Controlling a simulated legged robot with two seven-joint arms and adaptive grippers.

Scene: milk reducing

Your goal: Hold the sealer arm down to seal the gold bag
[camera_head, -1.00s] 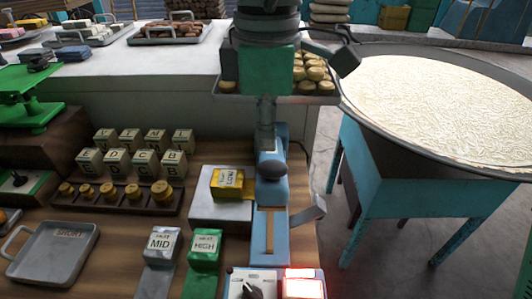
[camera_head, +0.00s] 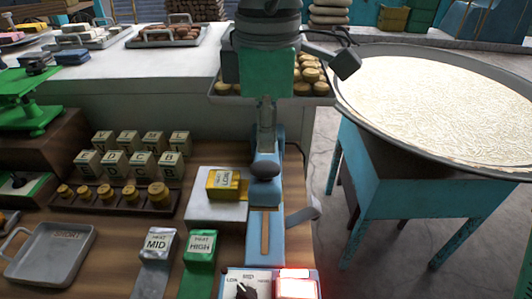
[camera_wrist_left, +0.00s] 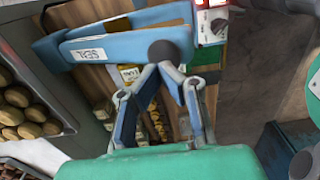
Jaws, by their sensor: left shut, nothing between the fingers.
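The blue sealer (camera_head: 279,228) stands at the bench's right edge, with a tan strip along its top and a dark round knob (camera_head: 265,170) on its arm. The gold bag (camera_head: 223,184) lies on a white block just left of the sealer; part of it shows in the left wrist view (camera_wrist_left: 130,73). My left gripper (camera_head: 266,148) is shut and empty, its fingertips close to the knob (camera_wrist_left: 163,52). I cannot tell whether they touch it, or how far down the arm is. My right gripper is out of view.
A control box with a dial and a lit red panel (camera_head: 296,287) sits at the sealer's front. Heat blocks (camera_head: 200,250), labelled cubes and a grey tray (camera_head: 50,255) stand to the left. A large round pan (camera_head: 430,105) on a blue stand is at the right.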

